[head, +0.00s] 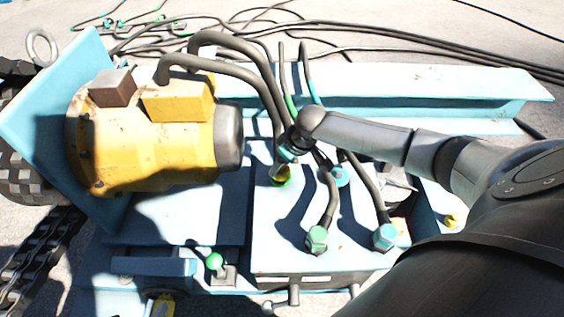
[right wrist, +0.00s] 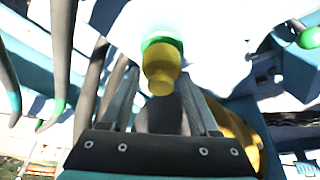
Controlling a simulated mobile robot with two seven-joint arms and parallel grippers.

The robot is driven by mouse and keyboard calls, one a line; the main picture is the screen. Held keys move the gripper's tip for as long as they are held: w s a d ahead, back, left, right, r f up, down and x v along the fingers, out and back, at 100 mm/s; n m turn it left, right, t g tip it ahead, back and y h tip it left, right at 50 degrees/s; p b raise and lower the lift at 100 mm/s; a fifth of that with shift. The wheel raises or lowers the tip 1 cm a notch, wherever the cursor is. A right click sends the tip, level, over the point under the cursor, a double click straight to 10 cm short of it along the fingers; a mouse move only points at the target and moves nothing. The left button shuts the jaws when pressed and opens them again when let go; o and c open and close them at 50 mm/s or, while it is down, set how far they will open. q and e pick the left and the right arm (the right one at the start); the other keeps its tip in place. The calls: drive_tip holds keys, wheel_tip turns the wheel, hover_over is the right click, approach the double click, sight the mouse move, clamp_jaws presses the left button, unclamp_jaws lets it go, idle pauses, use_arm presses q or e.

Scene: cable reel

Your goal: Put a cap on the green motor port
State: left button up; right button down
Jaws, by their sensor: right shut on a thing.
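My right arm reaches in from the right in the head view. Its gripper (head: 286,160) is over the pale blue box, pointing down. In the right wrist view the gripper (right wrist: 161,85) is shut on a yellow cap (right wrist: 161,72). The cap also shows as a small yellow patch below the gripper in the head view (head: 280,172). A green ring, the green port (right wrist: 160,41), lies right against the cap's far end; it shows at the box top in the head view (head: 286,182). I cannot tell whether the cap is fully seated. My left gripper is not in view.
The yellow motor (head: 145,140) stands left. Another yellow cap (head: 451,220) lies at right.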

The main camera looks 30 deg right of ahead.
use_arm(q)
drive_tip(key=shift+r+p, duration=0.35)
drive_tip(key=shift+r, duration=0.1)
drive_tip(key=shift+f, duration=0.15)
use_arm(e)
drive_tip(key=shift+f, duration=0.3)
drive_tip(key=shift+c, duration=0.3)
unclamp_jaws()
